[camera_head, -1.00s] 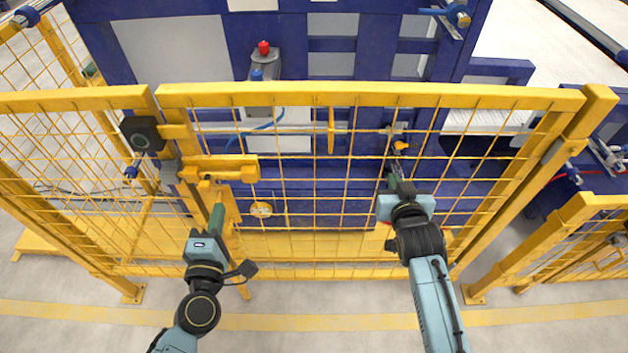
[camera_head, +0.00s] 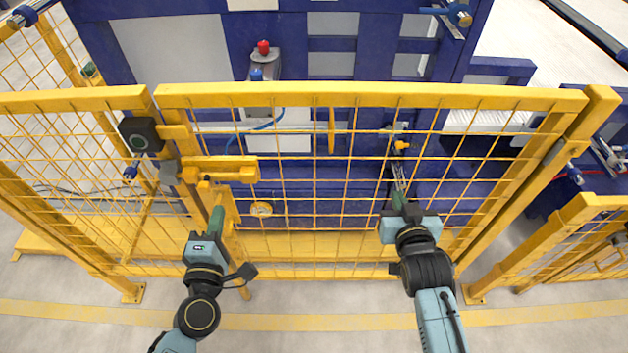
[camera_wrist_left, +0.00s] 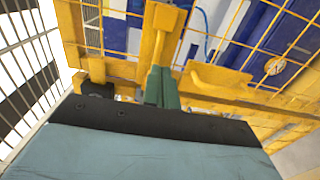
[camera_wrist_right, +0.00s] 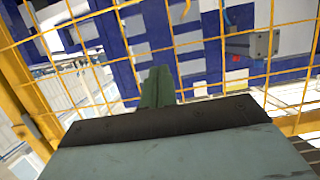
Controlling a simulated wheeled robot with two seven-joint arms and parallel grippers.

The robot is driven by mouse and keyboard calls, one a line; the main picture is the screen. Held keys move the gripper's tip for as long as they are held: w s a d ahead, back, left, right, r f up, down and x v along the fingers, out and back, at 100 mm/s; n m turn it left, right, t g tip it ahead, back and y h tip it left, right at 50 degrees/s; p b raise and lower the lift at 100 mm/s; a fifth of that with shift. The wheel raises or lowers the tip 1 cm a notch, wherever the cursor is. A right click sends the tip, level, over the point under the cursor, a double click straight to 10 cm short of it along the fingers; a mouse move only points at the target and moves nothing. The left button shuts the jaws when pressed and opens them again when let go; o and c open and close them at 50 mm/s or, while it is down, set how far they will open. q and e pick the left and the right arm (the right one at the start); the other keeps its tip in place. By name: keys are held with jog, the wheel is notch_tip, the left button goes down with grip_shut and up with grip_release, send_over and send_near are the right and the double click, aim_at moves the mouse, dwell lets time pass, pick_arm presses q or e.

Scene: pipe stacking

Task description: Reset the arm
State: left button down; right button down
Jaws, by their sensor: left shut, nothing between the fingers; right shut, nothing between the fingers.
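My left gripper (camera_head: 216,218) is shut and empty in front of the yellow mesh gate, below the yellow latch (camera_head: 212,168). In the left wrist view its closed green fingers (camera_wrist_left: 161,86) point at the yellow bars of the gate. My right gripper (camera_head: 399,198) is shut and empty in front of the mesh, right of the middle. In the right wrist view its closed fingers (camera_wrist_right: 157,86) stand before the mesh. I cannot tell whether either gripper touches the gate.
The yellow gate (camera_head: 370,94) spans the view, with a blue machine (camera_head: 180,50) behind it. A black box (camera_head: 141,135) sits at the latch side. A red button (camera_head: 263,47) stands on the machine. The grey floor (camera_head: 290,340) in front is clear.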

jog(key=shift+s, duration=0.85)
